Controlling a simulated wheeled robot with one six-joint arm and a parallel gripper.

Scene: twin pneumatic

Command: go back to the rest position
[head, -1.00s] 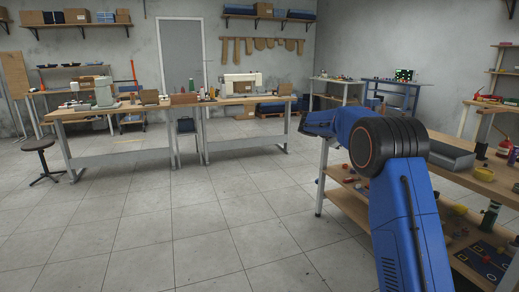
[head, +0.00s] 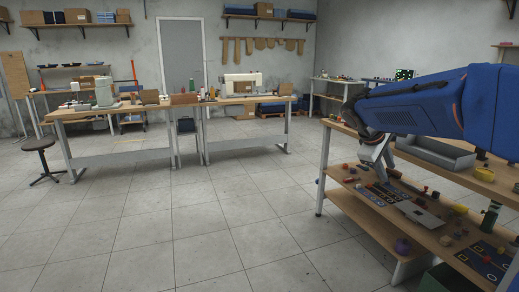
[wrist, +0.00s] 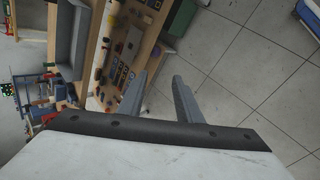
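My gripper (head: 381,166) hangs at the end of my blue arm, over the left part of the workbench at the right in the head view. In the wrist view my gripper (wrist: 161,77) shows two grey fingers standing apart with nothing held between them. Beyond the fingers lie the edge of the bench and the floor. In the head view the fingertips are small and partly unclear against the bench.
The workbench (head: 345,202) has a lower shelf and carries several small parts. A grey tray (head: 435,152) is on its upper level, partly behind my arm. Two tables with machines stand at the back. A stool (head: 38,145) is far left. The tiled floor between is clear.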

